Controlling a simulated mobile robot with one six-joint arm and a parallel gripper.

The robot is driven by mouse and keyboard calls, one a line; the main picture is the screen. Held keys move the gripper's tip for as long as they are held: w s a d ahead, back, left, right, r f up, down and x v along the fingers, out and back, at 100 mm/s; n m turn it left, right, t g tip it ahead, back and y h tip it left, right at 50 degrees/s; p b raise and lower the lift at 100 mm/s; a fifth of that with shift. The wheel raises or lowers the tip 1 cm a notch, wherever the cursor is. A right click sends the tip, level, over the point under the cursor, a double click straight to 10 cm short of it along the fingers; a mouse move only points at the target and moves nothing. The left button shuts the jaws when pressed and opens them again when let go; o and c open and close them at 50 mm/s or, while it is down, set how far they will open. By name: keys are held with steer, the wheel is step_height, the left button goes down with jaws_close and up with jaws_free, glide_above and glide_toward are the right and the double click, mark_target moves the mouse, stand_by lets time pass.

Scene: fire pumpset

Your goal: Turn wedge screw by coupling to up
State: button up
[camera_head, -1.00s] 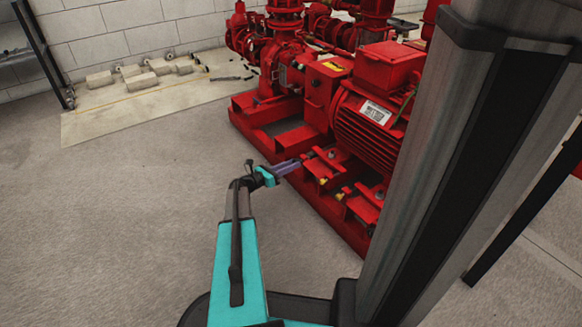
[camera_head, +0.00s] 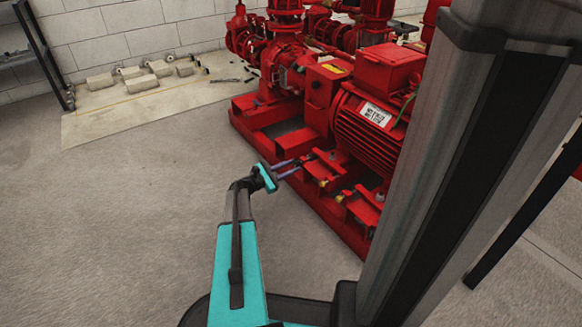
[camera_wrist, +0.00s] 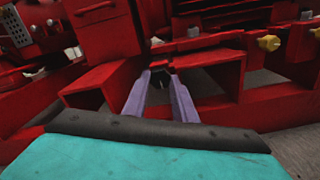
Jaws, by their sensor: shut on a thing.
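My gripper (camera_head: 298,165), with two purple fingers and a teal body, reaches to the side of the red pump base (camera_head: 285,140). In the wrist view its fingertips (camera_wrist: 159,76) are closed around the small dark end of the wedge screw by the coupling (camera_wrist: 160,71). The fingers hide most of this screw, so its exact angle cannot be told. Two other screws with yellow heads (camera_wrist: 269,43) stick out farther right on the same base, apart from my gripper.
The red motor (camera_head: 375,120) stands above the base on the right. Open red box-section ends (camera_wrist: 95,90) lie close left of the fingers. Cylindrical blocks (camera_head: 140,83) lie on a pale floor patch at the back left. The grey floor left of the base is clear.

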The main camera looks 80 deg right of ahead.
steer(key=shift+w+f, duration=0.1)
steer(key=o, duration=1)
steer(key=shift+o, duration=0.2)
steer(key=shift+a, duration=0.1)
steer(key=shift+w+a+p, duration=0.4)
steer(key=shift+w+p, duration=0.05)
steer(key=shift+w, duration=0.05)
steer(key=p+v, duration=0.4)
steer(key=v, duration=0.8)
steer(key=shift+w+a, duration=0.1)
steer(key=shift+a, duration=0.05)
